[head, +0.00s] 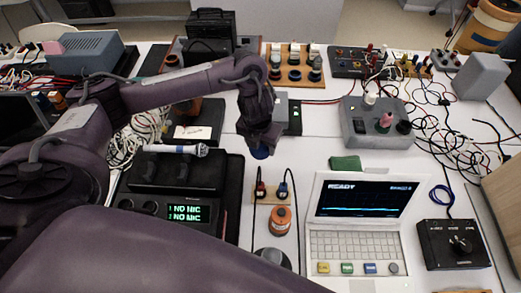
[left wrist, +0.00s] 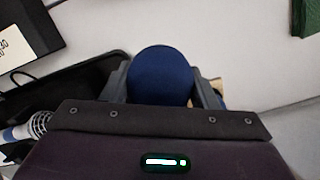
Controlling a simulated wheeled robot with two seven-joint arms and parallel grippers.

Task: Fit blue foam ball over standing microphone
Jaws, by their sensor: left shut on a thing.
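The blue foam ball (left wrist: 162,72) sits between the two dark fingers of my left gripper (left wrist: 162,88), which is shut on it. In the head view, the left gripper (head: 260,140) points down and the ball (head: 261,152) shows just under its tip, above the white table. A microphone (head: 175,149) with a pale body and silver mesh head lies level across the black unit, left of the gripper and apart from the ball. Its head (left wrist: 40,122) also shows at the left wrist view's left edge. I see no upright microphone. My right gripper is not in view.
The black unit's display (head: 188,213) reads "NO MIC". A white laptop-like device (head: 365,246) reads "READY" at the right. A small wooden block with plugs (head: 271,192), an orange spool (head: 281,221) and a green pad (head: 345,162) stand near the gripper. Loose cables lie far right.

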